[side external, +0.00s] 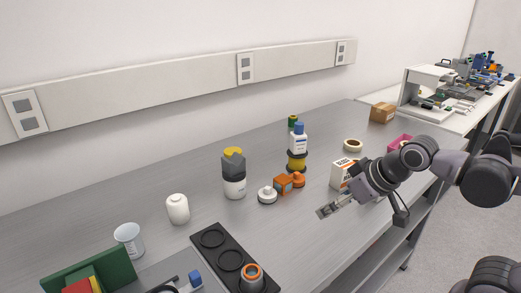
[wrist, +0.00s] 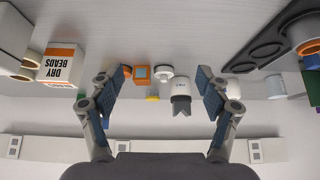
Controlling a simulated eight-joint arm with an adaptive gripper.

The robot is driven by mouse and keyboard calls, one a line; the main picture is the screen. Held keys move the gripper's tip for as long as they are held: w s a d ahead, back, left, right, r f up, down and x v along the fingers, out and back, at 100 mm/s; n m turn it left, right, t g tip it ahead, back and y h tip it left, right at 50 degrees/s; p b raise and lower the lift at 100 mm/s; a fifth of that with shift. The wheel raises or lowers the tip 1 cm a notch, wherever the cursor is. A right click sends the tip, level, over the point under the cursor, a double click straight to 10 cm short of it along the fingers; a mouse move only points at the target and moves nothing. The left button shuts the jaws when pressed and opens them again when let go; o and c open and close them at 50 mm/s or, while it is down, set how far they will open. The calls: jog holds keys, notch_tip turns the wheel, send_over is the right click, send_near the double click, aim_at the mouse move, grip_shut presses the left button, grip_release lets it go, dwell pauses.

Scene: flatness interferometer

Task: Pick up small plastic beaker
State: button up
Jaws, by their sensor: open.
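The small plastic beaker (side external: 128,240) appears to be the pale, translucent cup standing upright at the left of the bench in the side view, beside the green box. In the wrist view what looks like the same beaker (wrist: 276,87) is near the right edge, partly hidden. My gripper (side external: 328,210) is open and empty above the right part of the bench, far from the beaker. In the wrist view my gripper (wrist: 160,73) has its two fingers spread wide, with the beaker outside them to the right.
A white jar (side external: 177,209) stands right of the beaker. A black tray with round wells (side external: 221,246) lies in front. A grey-topped jar (side external: 234,187), an orange block (side external: 283,185), bottles and a dry beads box (wrist: 62,63) stand further right. A green box (side external: 108,262) is close to the beaker.

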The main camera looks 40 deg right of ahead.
jog(key=w+a+r+g, duration=0.1)
jog(key=w+a+r, duration=0.3)
jog(key=w+a, duration=0.4)
jog(key=w+a+r, duration=0.3)
jog(key=w+a, duration=0.5)
jog(key=a, duration=0.1)
send_near(129, 237)
jog(key=x, duration=0.7)
jog(key=shift+s+f, duration=0.25)
jog(key=shift+s, duration=0.1)
jog(key=shift+c, duration=0.4)
jog(key=c, duration=0.9)
